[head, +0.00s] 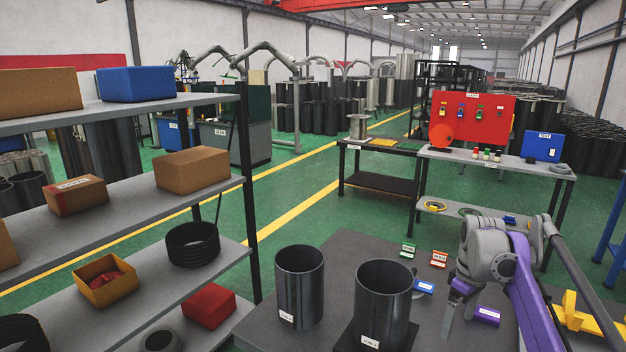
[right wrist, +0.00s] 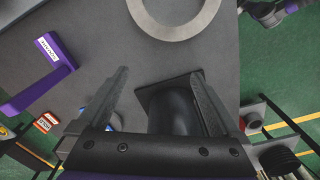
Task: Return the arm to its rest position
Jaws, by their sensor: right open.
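My right arm comes in from the right in the head view. Its gripper (head: 453,310) hangs over the grey table, to the right of the cylinders, with its fingers apart and nothing visible gripped. Two dark, open-topped cylinders stand upright on the table: the left one (head: 299,288) and a nearer right one (head: 384,308) on a dark base plate. In the right wrist view, the open fingers (right wrist: 158,75) show in front of a dark cylindrical shape on a square plate (right wrist: 152,98); whether they touch it I cannot tell. My left gripper is not recognisable in either view.
A light grey ring (right wrist: 176,31) shows on the table in the right wrist view. Small green (head: 408,250), red (head: 439,259), blue (head: 424,287) and purple (head: 487,316) items lie around the arm. A loaded shelf rack (head: 247,190) stands left. Green floor is open behind the table.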

